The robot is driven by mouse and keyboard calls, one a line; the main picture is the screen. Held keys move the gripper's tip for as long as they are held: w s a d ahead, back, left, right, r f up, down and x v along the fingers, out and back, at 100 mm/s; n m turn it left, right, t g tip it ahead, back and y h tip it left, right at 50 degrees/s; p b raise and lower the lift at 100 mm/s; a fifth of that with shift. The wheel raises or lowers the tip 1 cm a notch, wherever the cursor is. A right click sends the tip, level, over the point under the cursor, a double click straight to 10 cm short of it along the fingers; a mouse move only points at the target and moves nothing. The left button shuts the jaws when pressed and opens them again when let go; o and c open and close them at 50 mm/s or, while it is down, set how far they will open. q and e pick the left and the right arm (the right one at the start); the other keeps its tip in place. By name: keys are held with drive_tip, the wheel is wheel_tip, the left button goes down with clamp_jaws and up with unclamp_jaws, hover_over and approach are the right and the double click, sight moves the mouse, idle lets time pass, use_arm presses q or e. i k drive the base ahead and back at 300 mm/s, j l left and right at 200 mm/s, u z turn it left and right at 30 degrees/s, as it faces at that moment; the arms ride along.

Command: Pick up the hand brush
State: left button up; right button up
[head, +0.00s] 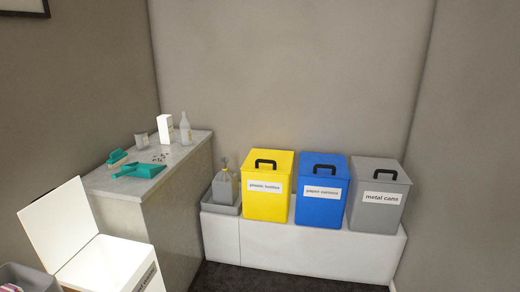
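The hand brush (117,158) is small and teal with a brownish bristle edge. It lies near the left back edge of the grey counter (178,158) in the head view. A teal dustpan (140,170) lies just in front of it and to its right. Neither of my grippers shows in the head view, so their state and distance from the brush are hidden.
Dark crumbs (160,157), a small can (141,139), a white carton (165,128) and a bottle (186,129) are on the counter. An open-lidded white bin (108,262) stands before it. Yellow (267,202), blue (320,207) and grey (376,212) bins stand on a white ledge (290,247).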

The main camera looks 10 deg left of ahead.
sight(115, 157)
drive_tip(key=i+u, duration=0.1)
drive_tip(key=i, duration=0.35)
drive_tip(key=i+l+u, duration=0.15)
drive_tip(key=i, duration=0.35)
drive_tip(key=i+l+u, duration=0.1)
drive_tip(key=i, duration=0.35)
